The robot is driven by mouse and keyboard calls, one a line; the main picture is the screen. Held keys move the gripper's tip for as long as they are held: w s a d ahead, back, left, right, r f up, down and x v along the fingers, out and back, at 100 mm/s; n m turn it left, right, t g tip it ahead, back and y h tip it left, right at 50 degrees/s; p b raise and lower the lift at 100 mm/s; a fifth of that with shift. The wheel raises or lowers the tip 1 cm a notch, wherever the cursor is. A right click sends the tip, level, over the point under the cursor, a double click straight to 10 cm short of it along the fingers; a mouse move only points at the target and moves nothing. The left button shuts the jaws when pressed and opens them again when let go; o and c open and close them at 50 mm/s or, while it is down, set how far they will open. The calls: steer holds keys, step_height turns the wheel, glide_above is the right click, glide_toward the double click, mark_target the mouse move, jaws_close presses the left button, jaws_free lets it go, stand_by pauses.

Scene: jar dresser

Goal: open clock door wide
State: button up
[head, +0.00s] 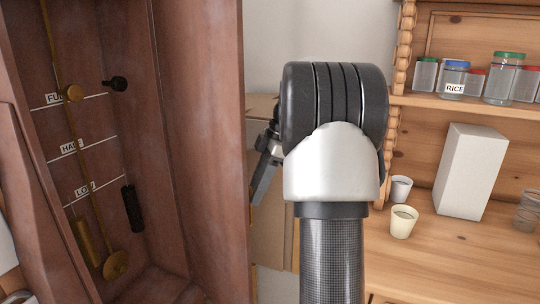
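The brown wooden clock case (88,125) stands open at the left, with its inside showing. Inside are a brass rod with a disc (116,265), a brass weight (86,241), a dark weight (132,208) and the marks FULL, HALF and LOW. A tall brown panel (205,130) runs along the right of the opening; I cannot tell whether it is the door or the case side. My gripper (262,168) is right of this panel, mostly hidden behind my wrist. One dark finger shows near the panel's edge; contact and finger gap cannot be seen.
A cardboard box (272,235) stands behind my arm. At right, a wooden dresser (450,262) holds a cream cup (403,222), a grey cup (400,188), a white box (470,170) and lidded jars, one a RICE jar (453,79).

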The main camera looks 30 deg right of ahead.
steer(key=p+v, duration=0.2)
steer(key=v, duration=1.3)
steer(key=shift+c, duration=0.4)
